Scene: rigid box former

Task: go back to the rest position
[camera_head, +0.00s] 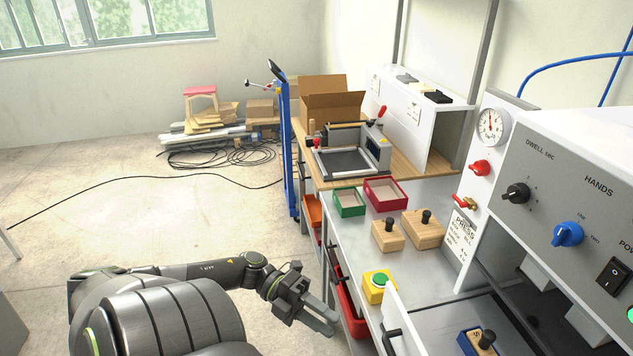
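My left arm comes in from the lower left. Its gripper (328,319) hangs over the floor beside the bench's left edge, near the red bins on the side of the bench. Its fingers point right and down, and nothing shows held in them. The gap between the fingers is too small here to tell open from shut. My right gripper is not in view.
The metal bench (349,232) carries a green tray (349,213), a red tray (372,207), wooden blocks with black knobs (388,241) and a yellow box with a green button (377,294). The press panel (545,180) stands right. Red bins (352,318) line the bench's side. Open floor (130,225) lies left.

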